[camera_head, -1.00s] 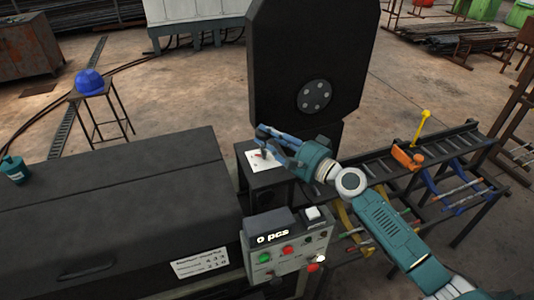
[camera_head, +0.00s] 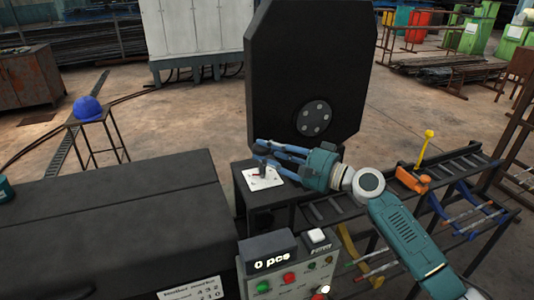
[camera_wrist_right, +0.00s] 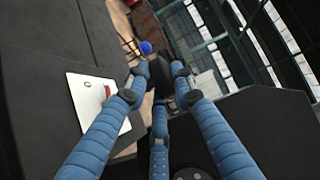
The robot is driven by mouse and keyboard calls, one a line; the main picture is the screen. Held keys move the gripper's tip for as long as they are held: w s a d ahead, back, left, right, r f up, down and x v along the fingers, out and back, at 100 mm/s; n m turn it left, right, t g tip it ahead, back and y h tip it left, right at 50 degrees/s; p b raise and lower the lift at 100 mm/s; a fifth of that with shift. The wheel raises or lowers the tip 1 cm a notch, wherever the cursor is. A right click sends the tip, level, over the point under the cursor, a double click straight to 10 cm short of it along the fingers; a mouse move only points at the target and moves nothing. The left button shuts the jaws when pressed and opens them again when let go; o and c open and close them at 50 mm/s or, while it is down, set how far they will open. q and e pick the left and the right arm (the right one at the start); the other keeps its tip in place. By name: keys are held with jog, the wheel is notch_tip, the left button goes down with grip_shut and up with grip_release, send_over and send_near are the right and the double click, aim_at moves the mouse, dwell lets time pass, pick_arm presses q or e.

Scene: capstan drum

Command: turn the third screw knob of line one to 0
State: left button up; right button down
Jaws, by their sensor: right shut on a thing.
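My right gripper (camera_head: 260,152) reaches in from the right, over a white plate (camera_head: 272,183) on a small black box beside the black drum. A small lever (camera_head: 263,172) with black and red parts stands on the plate, just below the fingers. In the right wrist view, the blue fingers (camera_wrist_right: 158,80) close around a dark piece (camera_wrist_right: 158,74). It looks like the lever's top, but the fingers partly hide it. The white plate (camera_wrist_right: 88,88) with its red part lies left of the fingers. No numbered screw knob can be made out. My left gripper is not in view.
A control box (camera_head: 290,270) reading "0 pcs", with coloured buttons, stands below the gripper. The large black drum (camera_head: 305,70) rises behind it. A black cabinet (camera_head: 110,225) fills the lower left. A rack with an orange part (camera_head: 411,180) lies right.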

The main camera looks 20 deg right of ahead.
jog(key=c, duration=1.4)
grip_release()
jog(key=shift+f, duration=0.3)
jog(key=shift+r, duration=0.1)
jog(key=v, duration=1.2)
